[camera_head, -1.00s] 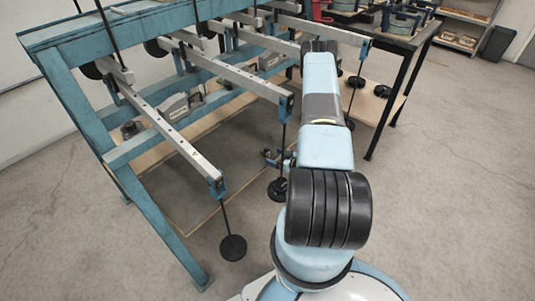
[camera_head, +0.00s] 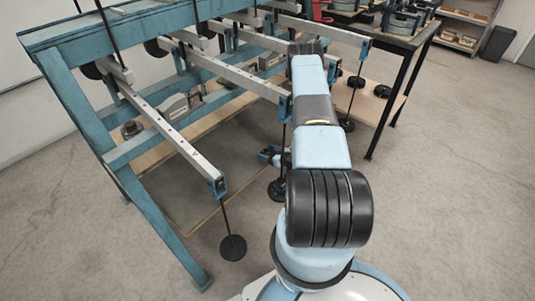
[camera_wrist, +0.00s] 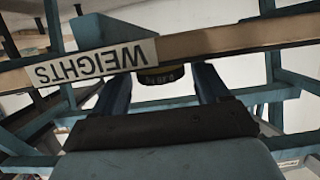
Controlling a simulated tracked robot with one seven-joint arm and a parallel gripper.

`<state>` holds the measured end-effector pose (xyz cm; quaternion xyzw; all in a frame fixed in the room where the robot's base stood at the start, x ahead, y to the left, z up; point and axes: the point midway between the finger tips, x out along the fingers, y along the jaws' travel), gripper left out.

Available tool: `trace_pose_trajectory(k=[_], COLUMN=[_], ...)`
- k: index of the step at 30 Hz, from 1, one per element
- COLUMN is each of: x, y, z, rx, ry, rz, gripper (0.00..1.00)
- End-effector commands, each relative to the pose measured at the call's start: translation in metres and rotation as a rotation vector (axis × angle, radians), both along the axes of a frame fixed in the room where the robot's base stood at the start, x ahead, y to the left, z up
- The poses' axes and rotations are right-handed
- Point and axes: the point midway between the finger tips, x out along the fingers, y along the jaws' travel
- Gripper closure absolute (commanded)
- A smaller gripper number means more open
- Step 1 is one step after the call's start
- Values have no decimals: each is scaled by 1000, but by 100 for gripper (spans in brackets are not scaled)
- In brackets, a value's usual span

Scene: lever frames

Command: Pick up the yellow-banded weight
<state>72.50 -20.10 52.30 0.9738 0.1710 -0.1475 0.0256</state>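In the wrist view a dark round weight (camera_wrist: 160,74) with small pale marks on its rim shows between and just beyond my fingers. In the head view my gripper (camera_head: 269,155) shows small beside the forearm, under the lever frame, and is partly hidden by the arm. No yellow-banded weight can be told in the head view.
A wooden shelf edge with an upside-down WEIGHTS label (camera_wrist: 95,62) crosses the wrist view close by. The blue lever frame (camera_head: 70,110) has grey beams with hanging black discs (camera_head: 232,247). A dark-legged table (camera_head: 387,95) stands right. The floor at right is clear.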

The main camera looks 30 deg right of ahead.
Motion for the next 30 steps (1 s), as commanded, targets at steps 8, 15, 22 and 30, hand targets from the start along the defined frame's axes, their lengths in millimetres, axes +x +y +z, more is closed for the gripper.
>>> trace_pose_trajectory(k=[8,15,22,30], x=[0,0,0,1], y=[0,0,0,0], z=[0,0,0,19], rx=[0,0,-1,-1], ry=[0,0,-1,-1], rz=[0,0,0,-1], gripper=[53,76,78,78])
